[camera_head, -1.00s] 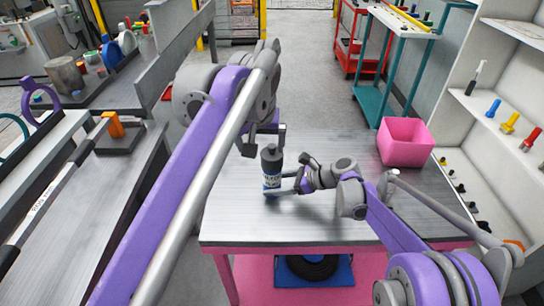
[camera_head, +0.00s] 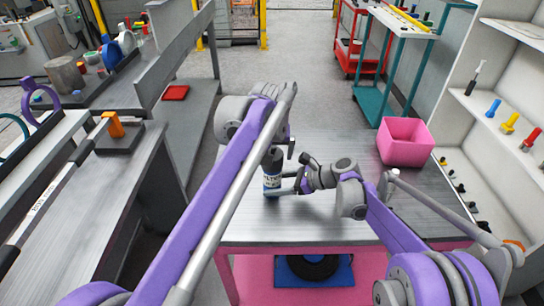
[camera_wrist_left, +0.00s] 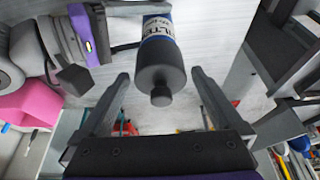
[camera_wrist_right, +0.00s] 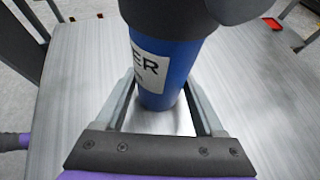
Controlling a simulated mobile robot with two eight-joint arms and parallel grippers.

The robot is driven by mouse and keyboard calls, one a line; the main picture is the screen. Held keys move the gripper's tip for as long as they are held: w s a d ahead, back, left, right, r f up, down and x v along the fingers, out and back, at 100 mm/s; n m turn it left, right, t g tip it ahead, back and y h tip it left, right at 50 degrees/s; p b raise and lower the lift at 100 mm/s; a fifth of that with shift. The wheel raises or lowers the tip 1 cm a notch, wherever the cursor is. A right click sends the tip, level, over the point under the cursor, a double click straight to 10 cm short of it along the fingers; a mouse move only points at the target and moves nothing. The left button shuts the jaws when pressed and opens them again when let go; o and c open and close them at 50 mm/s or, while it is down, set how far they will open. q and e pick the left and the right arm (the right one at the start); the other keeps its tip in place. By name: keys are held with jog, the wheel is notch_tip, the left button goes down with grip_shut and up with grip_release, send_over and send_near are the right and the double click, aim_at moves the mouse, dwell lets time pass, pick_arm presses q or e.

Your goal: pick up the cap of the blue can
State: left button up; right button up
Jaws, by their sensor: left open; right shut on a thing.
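The blue can (camera_head: 272,183) stands upright on the metal-topped table. Its dark grey cap (camera_wrist_left: 160,72) has a small knob on top and shows between the fingers of my left gripper (camera_wrist_left: 159,76). That gripper is open, with its fingers on either side of the cap and apart from it. In the head view my left arm covers most of that gripper and part of the cap. My right gripper (camera_head: 288,190) is shut on the can's blue body, which also shows between its fingers in the right wrist view (camera_wrist_right: 165,70).
A pink bin (camera_head: 405,142) stands at the table's back right. The table top (camera_head: 330,225) is clear in front. A grey workbench (camera_head: 70,215) is on the left and a white shelf (camera_head: 490,110) with small coloured parts on the right.

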pick_arm(q)
jog(key=shift+x, duration=0.9)
jog(key=shift+c, duration=0.3)
jog(key=c, duration=1)
jog(key=shift+r, duration=0.1)
jog(key=shift+c, duration=0.2)
jog(key=shift+r, duration=6.45)
pick_arm(e)
jog(key=o, duration=1.2)
